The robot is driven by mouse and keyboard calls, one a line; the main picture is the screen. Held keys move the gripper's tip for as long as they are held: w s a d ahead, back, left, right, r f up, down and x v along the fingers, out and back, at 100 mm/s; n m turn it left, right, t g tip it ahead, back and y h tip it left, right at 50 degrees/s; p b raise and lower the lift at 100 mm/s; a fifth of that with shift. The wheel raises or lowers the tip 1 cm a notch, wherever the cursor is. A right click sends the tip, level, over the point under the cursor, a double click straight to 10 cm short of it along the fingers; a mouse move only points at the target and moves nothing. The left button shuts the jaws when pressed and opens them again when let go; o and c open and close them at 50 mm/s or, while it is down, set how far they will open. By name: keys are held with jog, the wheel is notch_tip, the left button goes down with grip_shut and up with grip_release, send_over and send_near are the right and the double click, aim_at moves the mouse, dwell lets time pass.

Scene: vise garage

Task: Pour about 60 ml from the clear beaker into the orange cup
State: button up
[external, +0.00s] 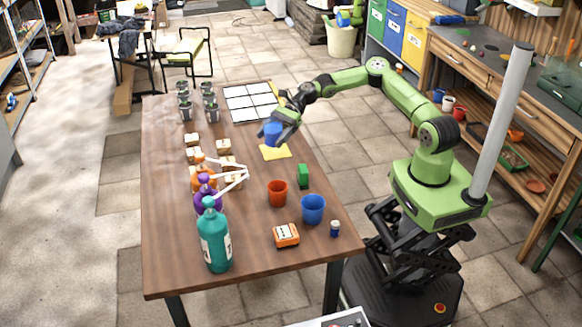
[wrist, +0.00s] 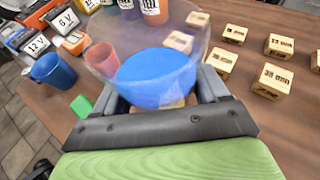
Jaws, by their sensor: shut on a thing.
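The clear beaker (external: 272,132) holds blue liquid and looks roughly upright. My gripper (external: 284,126) is shut on it, above the table near the yellow sheet. The beaker (wrist: 155,75) fills the middle of the wrist view, between the fingers. The orange cup (external: 277,193) stands on the table, apart from the beaker and nearer the external camera. In the wrist view the orange cup (wrist: 102,60) shows to the left, partly behind the clear beaker wall. The inside of the orange cup is too small to read.
A blue cup (external: 313,208) stands beside the orange cup, and a green block (external: 303,175) stands just behind them. Several wooden blocks (external: 192,140) and bottles, including a tall teal one (external: 214,240), line the left side. A yellow sheet (external: 275,151) lies flat below my gripper.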

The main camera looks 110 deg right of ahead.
jog(key=w+a+f+n+p, duration=0.1)
jog(key=w, duration=0.1)
jog(key=w+a+f+n+g+y+p, duration=0.1)
jog(key=w+a+f, duration=0.1)
jog(key=w, duration=0.1)
jog(key=w+a+f+g+y+p, duration=0.1)
jog(key=w+a+f, duration=0.1)
jog(key=shift+w+a+n+p, duration=0.1)
jog(key=shift+w+n+p, duration=0.05)
jog(key=shift+n+p, duration=0.2)
jog(key=shift+a+r+g, duration=0.1)
jog(key=shift+g, duration=0.2)
jog(key=shift+a+r+n+h+p, duration=0.2)
jog(key=shift+n+h+p, duration=0.2)
jog(key=shift+n, duration=0.15)
jog(key=shift+s+a+f+n+h+b, duration=0.15)
jog(key=shift+a+f+n+h+b, duration=0.15)
jog(key=shift+f+h+b, duration=0.25)
jog(key=shift+s+a+f+n+h+b, duration=0.15)
jog(key=shift+a+f+n+h+b, duration=0.15)
jog(key=shift+b, duration=0.3)
jog(key=h+b, duration=0.1)
jog(key=b, duration=0.1)
jog(key=a+n+h+b, duration=0.1)
jog(key=b, duration=0.1)
jog(key=shift+s+a+r+n, duration=0.15)
jog(key=shift+s+a+n, duration=0.05)
jog(key=shift+n, duration=0.1)
